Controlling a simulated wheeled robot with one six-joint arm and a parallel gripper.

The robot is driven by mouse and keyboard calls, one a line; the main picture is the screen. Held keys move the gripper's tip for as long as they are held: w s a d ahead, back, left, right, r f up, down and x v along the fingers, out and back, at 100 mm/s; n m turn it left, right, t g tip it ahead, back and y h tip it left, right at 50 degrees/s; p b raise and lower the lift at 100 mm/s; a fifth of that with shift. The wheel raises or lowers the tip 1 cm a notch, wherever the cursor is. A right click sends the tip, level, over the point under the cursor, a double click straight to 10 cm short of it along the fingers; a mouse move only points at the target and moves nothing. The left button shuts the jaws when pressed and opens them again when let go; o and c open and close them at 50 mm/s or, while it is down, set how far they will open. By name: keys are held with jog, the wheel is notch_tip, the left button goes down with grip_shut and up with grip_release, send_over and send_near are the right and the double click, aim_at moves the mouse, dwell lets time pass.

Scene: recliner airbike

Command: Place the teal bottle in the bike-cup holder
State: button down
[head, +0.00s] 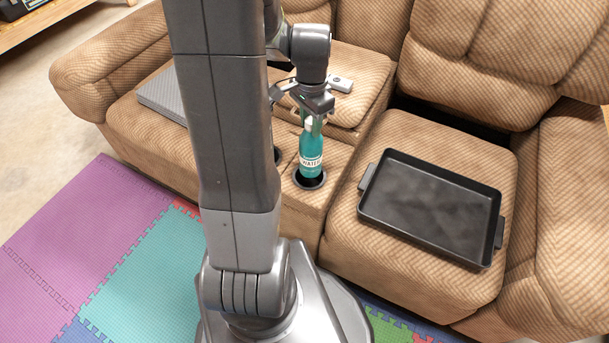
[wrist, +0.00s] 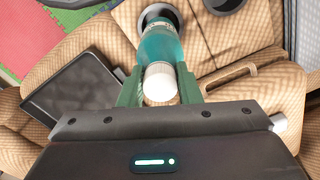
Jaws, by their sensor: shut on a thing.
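The teal bottle (head: 311,158) has a white label reading WATER and a white cap, which shows in the wrist view (wrist: 160,83). It stands about upright. My gripper (head: 312,118) is shut on its upper part, with one finger on each side of the cap end in the wrist view. The bottle's lower end is over or in the mouth of a round dark cup holder (head: 310,183) in the sofa console. The holder also shows beyond the bottle in the wrist view (wrist: 160,12). I cannot tell how deep the base is. No bike is recognisable.
A second cup holder (head: 277,155) is partly hidden by my arm. A black tray (head: 432,252) lies on the right seat. A grey flat thing (head: 162,98) lies on the left seat. A small white object (head: 340,84) lies behind the console. Coloured foam mats (head: 95,235) cover the floor.

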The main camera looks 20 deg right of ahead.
aim_at(310, 148)
notch_tip(310, 148, down, 10)
jog(key=b, duration=0.2)
jog(key=shift+b, duration=0.4)
jog(key=c, duration=1)
grip_release()
jog(key=shift+r, duration=0.15)
notch_tip(310, 148, up, 12)
jog(key=p, duration=0.3)
